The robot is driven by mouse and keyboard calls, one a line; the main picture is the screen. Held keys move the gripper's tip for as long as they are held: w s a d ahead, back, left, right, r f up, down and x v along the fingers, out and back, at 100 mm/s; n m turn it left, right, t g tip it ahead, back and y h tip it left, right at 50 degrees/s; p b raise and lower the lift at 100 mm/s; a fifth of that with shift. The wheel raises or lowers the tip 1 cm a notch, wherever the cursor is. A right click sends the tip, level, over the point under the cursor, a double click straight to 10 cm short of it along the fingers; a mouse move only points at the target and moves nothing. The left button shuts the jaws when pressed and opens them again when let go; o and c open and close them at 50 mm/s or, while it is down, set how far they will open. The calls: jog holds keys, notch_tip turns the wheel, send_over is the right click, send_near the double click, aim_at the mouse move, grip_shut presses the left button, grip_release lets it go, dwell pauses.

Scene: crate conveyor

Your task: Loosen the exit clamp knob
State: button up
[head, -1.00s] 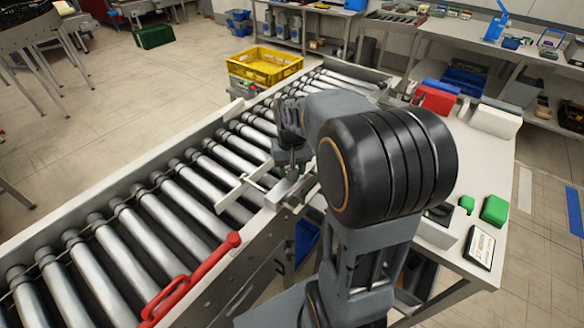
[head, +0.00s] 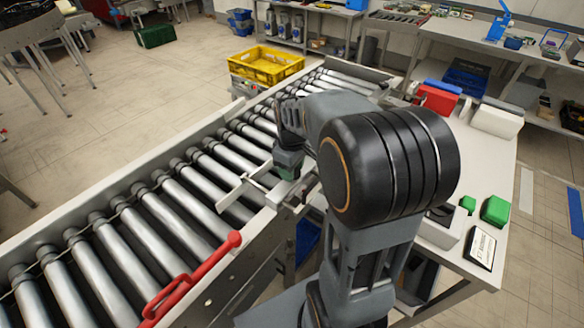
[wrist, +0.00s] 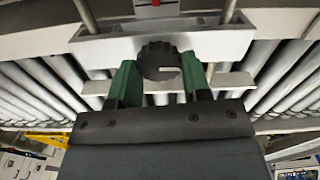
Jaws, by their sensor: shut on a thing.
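The exit clamp knob (wrist: 159,60) is a dark, ridged round knob at the top centre of the wrist view. It sits on a pale clamp bar (wrist: 95,46) across the rollers. My gripper (wrist: 159,73) has one green finger on each side of the knob and is shut on it. In the head view my gripper (head: 287,172) is low at the clamp bar (head: 236,192) on the conveyor's near rail. There the knob is hidden by the gripper and arm.
The roller conveyor (head: 150,215) runs diagonally, with a yellow crate (head: 265,66) at its far end. A red handle (head: 195,278) lies along the near rail. A white side table (head: 470,180) at right carries green blocks (head: 495,210) and a small sign (head: 480,247).

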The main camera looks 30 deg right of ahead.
jog(key=shift+n, duration=0.6)
jog(key=o, duration=0.9)
jog(key=shift+r, duration=0.1)
notch_tip(320, 180, up, 14)
jog(key=shift+f, duration=0.15)
dwell(0.6)
